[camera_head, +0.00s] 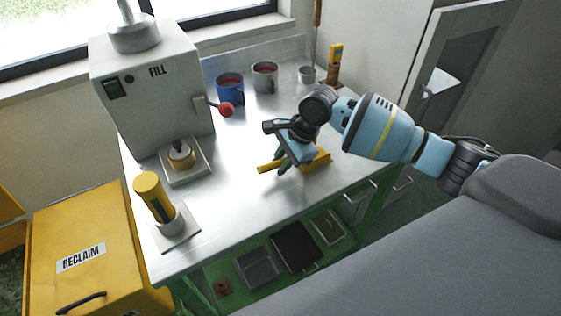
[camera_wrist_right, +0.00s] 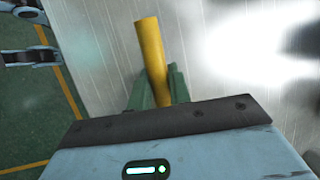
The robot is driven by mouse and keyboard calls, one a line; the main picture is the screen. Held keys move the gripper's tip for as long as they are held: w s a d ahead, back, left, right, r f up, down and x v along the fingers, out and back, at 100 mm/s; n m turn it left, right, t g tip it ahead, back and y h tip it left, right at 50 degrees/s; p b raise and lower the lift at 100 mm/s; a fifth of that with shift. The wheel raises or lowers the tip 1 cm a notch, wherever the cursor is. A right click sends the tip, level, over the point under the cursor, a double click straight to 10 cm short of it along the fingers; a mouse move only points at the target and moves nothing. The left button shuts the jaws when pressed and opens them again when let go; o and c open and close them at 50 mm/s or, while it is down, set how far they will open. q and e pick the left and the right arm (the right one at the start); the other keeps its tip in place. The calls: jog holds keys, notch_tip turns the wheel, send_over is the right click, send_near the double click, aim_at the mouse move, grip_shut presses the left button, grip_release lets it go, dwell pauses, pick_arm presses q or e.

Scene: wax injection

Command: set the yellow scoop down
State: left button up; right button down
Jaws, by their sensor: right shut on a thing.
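My right gripper (camera_head: 283,166) is over the right half of the steel bench, with its fingers pointing down. It is shut on the yellow scoop (camera_head: 266,168). Yellow shows on both sides of the green fingers, with a broader yellow part to the right, partly behind the gripper. In the right wrist view, a yellow bar of the scoop (camera_wrist_right: 150,55) stands between the green fingers (camera_wrist_right: 155,88); its lower end is hidden by the gripper body. The scoop is low at the bench top; I cannot tell whether it touches. My left gripper does not show in the head view.
The steel bench (camera_head: 235,190) is clear around the gripper. A FILL machine (camera_head: 150,85) with a red-knobbed lever stands left. Blue (camera_head: 230,87) and grey (camera_head: 265,78) pots stand behind. A yellow cylinder (camera_head: 153,195) stands front left. A yellow RECLAIM bin (camera_head: 85,245) stands beside the bench.

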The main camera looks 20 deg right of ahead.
jog(key=shift+f, duration=0.1)
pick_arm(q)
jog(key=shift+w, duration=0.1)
pick_arm(e)
jog(key=c, duration=1.3)
grip_release()
jog(key=shift+f, duration=0.1)
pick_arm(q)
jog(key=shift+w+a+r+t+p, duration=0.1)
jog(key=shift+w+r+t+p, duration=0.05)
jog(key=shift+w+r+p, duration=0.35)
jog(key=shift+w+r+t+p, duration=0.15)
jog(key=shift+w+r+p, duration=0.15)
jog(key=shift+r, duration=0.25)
pick_arm(e)
jog(key=v, duration=1.2)
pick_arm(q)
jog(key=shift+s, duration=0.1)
